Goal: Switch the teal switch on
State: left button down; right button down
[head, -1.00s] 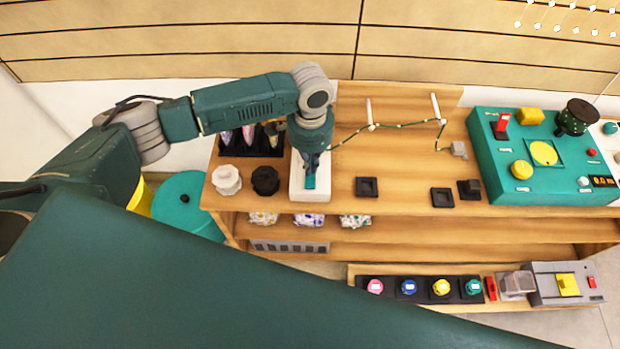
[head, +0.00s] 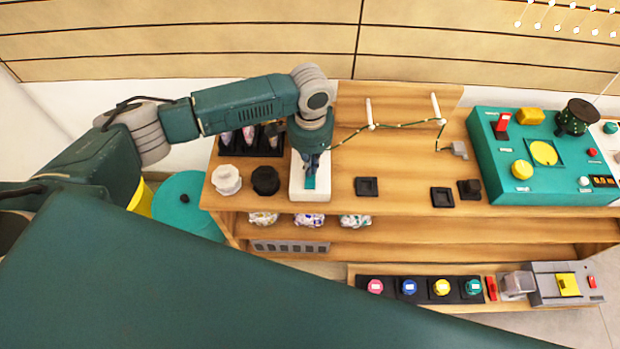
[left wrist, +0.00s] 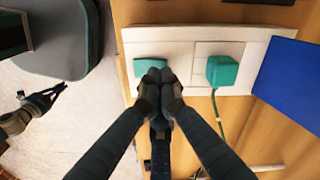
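The teal switch (head: 310,183) sits at the near end of a white plate (head: 312,194) on the wooden bench. It also shows in the left wrist view (left wrist: 151,68), beside a teal plug (left wrist: 222,71) with a green cable on the same plate. My left gripper (head: 312,158) points down over the plate. In the left wrist view its fingertips (left wrist: 160,77) are together with nothing between them, at the switch's edge. I cannot tell whether they touch it, or which way it is tilted. What looks like my right gripper (left wrist: 45,101) is small at the far left.
A white knob (head: 227,179) and a black knob (head: 265,180) stand left of the plate. A string of lights (head: 404,124) runs over pegs to the right. A teal control box (head: 498,177) stands further right. The bench between has dark square bases (head: 366,187).

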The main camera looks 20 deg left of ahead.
pick_arm(q)
jog(key=shift+f, duration=0.9)
dwell(0.3)
notch_tip(320, 180, up, 7)
jog(key=p, duration=0.8)
jog(key=shift+r, duration=0.1)
dwell(0.3)
